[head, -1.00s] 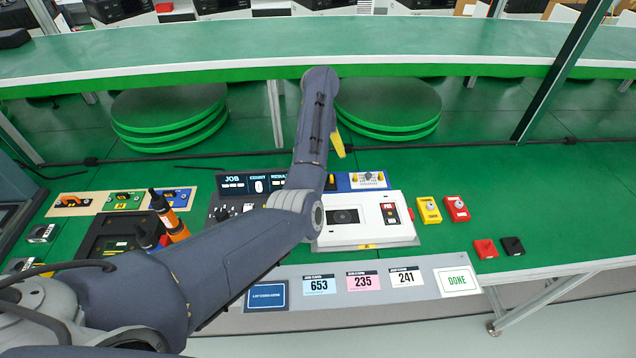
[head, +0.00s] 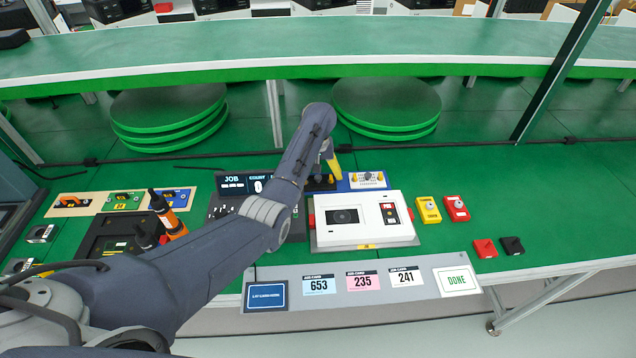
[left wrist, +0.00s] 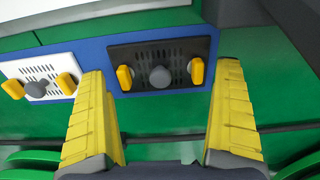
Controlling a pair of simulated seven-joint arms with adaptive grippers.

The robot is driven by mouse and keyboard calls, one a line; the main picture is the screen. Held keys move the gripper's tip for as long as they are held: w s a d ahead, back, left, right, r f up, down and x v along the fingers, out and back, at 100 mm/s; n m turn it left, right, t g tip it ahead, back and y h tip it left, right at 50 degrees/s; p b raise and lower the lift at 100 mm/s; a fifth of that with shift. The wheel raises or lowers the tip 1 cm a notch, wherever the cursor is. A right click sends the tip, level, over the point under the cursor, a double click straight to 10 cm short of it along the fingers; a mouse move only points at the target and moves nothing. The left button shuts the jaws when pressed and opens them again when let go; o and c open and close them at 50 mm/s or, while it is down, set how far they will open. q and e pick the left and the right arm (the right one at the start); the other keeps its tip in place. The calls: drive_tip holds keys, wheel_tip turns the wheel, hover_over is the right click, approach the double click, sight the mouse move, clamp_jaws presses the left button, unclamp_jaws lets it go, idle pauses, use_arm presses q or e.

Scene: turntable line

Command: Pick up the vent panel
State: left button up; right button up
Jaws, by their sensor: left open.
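Two vent panels lie side by side on a blue base (head: 346,186). The white vent panel (head: 367,180) has two yellow knobs and a grey middle knob; it also shows at the left of the left wrist view (left wrist: 45,72). The black vent panel (left wrist: 183,50) has the same knobs and lies beyond and between my fingertips in the left wrist view; in the head view it is partly hidden by my arm (head: 318,185). My left gripper (head: 332,168) is open, its yellow fingers apart with nothing between them, over the black panel's side. My right gripper is not in view.
A white device (head: 365,234) stands just in front of the panels. Yellow (head: 428,210) and red (head: 456,208) blocks sit to its right. An orange bottle-like tool (head: 172,222) stands left.

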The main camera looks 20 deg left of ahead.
use_arm(q)
drive_tip(key=shift+f, duration=0.6)
drive_tip(key=c, duration=1)
drive_tip(key=shift+o, duration=0.2)
drive_tip(key=shift+r, duration=0.1)
